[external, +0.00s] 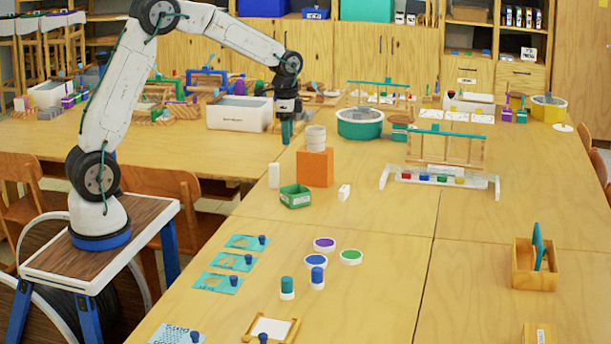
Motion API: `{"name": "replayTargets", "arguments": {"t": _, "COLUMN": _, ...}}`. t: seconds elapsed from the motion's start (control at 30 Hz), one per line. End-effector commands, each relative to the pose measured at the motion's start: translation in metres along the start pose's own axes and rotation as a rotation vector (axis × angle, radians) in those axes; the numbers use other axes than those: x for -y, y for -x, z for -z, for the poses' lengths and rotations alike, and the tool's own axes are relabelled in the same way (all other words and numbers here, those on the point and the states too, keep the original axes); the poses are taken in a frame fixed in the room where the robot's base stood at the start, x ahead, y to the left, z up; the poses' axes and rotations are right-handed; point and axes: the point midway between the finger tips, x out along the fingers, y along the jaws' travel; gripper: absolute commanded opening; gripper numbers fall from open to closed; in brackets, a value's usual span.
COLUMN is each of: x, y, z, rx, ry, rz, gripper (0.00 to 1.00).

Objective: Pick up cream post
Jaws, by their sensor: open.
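A small cream post (274,176) stands upright on the table, left of the orange block and behind the green box. My gripper (287,137) points down in the air, above and beyond the post in the picture, clear of it. Its fingers are open and nothing shows between them. The fingers are small here, and the exact height above the table cannot be told.
Close to the post stand an orange block (315,168) with a pale cylinder (316,137) on top, a green box (295,197) and a small white block (344,192). A white bin (240,114) is behind left.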

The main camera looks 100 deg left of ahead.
Motion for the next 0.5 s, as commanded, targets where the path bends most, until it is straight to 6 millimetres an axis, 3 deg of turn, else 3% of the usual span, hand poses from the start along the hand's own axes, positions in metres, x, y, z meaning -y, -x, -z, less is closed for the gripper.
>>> {"name": "replayTargets", "arguments": {"t": 0.03, "x": 0.037, "y": -0.026, "z": -0.009, "rx": 0.010, "ry": 0.019, "rz": -0.007, "gripper": 0.55}}
{"name": "replayTargets", "arguments": {"t": 0.2, "x": 0.134, "y": -0.096, "z": -0.044, "rx": 0.021, "ry": 0.038, "rz": -0.016, "gripper": 0.55}}
{"name": "replayTargets", "arguments": {"t": 0.33, "x": 0.177, "y": -0.132, "z": -0.070, "rx": 0.023, "ry": 0.044, "rz": -0.018, "gripper": 0.55}}
{"name": "replayTargets", "arguments": {"t": 0.5, "x": 0.196, "y": -0.152, "z": -0.084, "rx": 0.025, "ry": 0.045, "rz": -0.020, "gripper": 0.55}}
